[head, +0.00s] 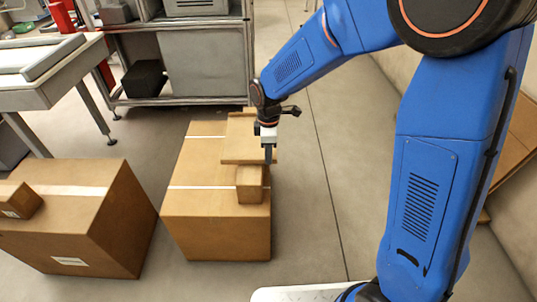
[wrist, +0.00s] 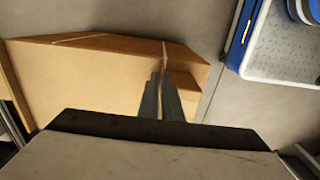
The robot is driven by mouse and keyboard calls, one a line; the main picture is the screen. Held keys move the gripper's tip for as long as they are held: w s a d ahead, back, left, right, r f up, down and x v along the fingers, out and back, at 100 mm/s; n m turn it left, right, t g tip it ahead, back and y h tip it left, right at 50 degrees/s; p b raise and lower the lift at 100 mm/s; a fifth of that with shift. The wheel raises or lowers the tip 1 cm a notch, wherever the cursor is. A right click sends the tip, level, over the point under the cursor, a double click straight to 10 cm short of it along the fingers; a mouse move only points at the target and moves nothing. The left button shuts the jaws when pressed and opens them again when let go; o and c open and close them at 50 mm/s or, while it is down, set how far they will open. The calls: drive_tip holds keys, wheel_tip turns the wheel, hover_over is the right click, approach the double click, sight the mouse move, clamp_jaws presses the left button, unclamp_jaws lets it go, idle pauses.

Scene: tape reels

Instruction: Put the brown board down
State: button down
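The brown board (head: 240,140) is a flat, tan, roughly square panel at the upper right of a large cardboard box (head: 215,225) in the head view. My gripper (head: 268,153) points down at the board's right side. In the wrist view the two grey fingers (wrist: 160,95) are close together, with a narrow brown strip between them, which looks like the board's edge. A large tan surface (wrist: 85,85) spreads to their left. I cannot tell whether the board rests fully on the box. A small brown box (head: 250,184) sits just in front of the board.
Another large carton (head: 75,225) with a small box (head: 18,200) on it stands to the left. A grey table (head: 45,75) and a metal shelf unit (head: 185,55) are behind. The floor (head: 310,210) right of the middle box is clear.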

drive_tip(key=shift+f, duration=0.3)
drive_tip(key=c, duration=1.9)
unclamp_jaws()
drive_tip(key=shift+o, duration=0.2)
wheel_tip(320, 180, up, 17)
drive_tip(key=s+d+r+m+t, duration=0.1)
drive_tip(key=s+d+r+m, duration=0.25)
drive_tip(key=s+d, duration=0.35)
drive_tip(key=s+d+r+m+t, duration=0.15)
drive_tip(key=s+d+m, duration=0.35)
drive_tip(key=d, duration=0.5)
drive_tip(key=s+d+f+m+t, duration=0.1)
drive_tip(key=s+d+f+m, duration=0.1)
drive_tip(key=s+d+m, duration=0.2)
drive_tip(key=s+d+f+m+t, duration=0.1)
drive_tip(key=s+d+m, duration=0.4)
drive_tip(key=s, duration=0.5)
drive_tip(key=shift+f, duration=0.4)
